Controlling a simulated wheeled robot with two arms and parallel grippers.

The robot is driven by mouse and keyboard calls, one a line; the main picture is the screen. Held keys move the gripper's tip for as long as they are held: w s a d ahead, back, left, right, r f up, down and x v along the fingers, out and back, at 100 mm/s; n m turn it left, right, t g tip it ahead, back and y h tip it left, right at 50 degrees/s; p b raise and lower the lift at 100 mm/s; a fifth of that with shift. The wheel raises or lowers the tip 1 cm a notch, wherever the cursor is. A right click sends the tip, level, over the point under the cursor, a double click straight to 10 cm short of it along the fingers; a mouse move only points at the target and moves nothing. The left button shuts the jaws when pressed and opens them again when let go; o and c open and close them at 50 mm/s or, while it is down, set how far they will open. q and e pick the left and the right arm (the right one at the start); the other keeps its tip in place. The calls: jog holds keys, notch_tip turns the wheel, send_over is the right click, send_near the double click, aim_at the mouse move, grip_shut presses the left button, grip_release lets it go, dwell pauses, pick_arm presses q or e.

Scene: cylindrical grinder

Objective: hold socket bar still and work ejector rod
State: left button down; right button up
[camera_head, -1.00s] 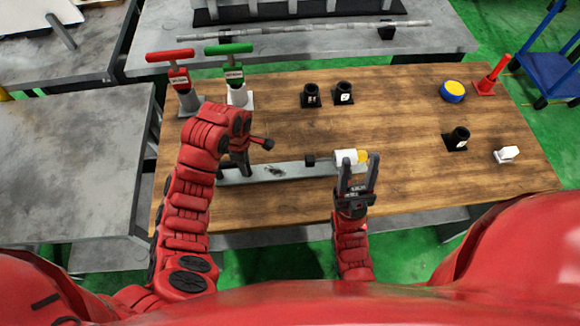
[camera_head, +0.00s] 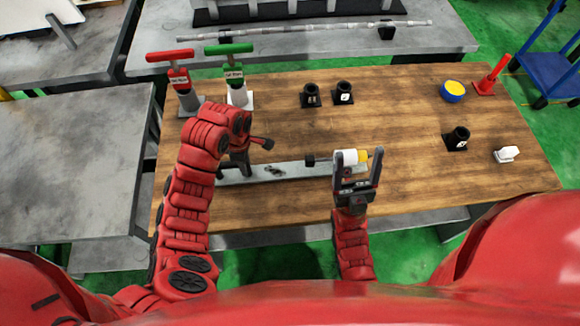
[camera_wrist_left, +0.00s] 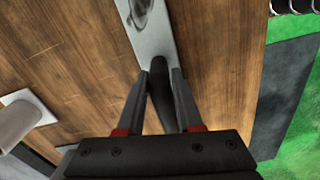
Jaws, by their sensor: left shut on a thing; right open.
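The grey socket bar (camera_head: 290,172) lies along the front of the wooden table. My left gripper (camera_wrist_left: 163,75) is shut on a dark piece at the bar's end. In the head view, my left gripper (camera_head: 233,172) is partly hidden by its arm. A white cylinder (camera_head: 349,156) with a yellow band lies above the bar's right end. A thin rod with a black block (camera_head: 310,161) shows on its left; I take this as the ejector rod. My right gripper (camera_head: 358,160) is open, its fingers in front of the cylinder; whether they touch it is unclear.
Red and green T-handled tools (camera_head: 237,75) stand at the back left. Black cups (camera_head: 343,93) stand at the back and another (camera_head: 457,138) at the right. The table's middle is clear.

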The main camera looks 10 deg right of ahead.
jog(key=w+f+g+h, duration=0.1)
jog(key=w+f+g, duration=0.2)
jog(key=w, duration=0.6)
jog(key=w+f+g+h, duration=0.2)
jog(key=w+f+g, duration=0.15)
jog(key=w, duration=0.55)
jog(key=w+f+g+h, duration=0.1)
jog(key=w+f+g, duration=0.15)
jog(key=w, duration=0.65)
jog(key=w+a+f+n+g, duration=0.3)
jog(key=w+f+g, duration=0.3)
jog(key=f, duration=0.1)
jog(key=n+g+h, duration=0.4)
jog(key=n+g, duration=0.5)
jog(key=g, duration=0.8)
send_over(310, 158)
jog(key=f, duration=0.6)
jog(key=shift+w, duration=0.25)
jog(key=shift+s+h, duration=0.25)
jog(key=shift+h, duration=0.05)
jog(key=shift+s+f, duration=0.15)
jog(key=shift+f, duration=4.25)
grip_shut()
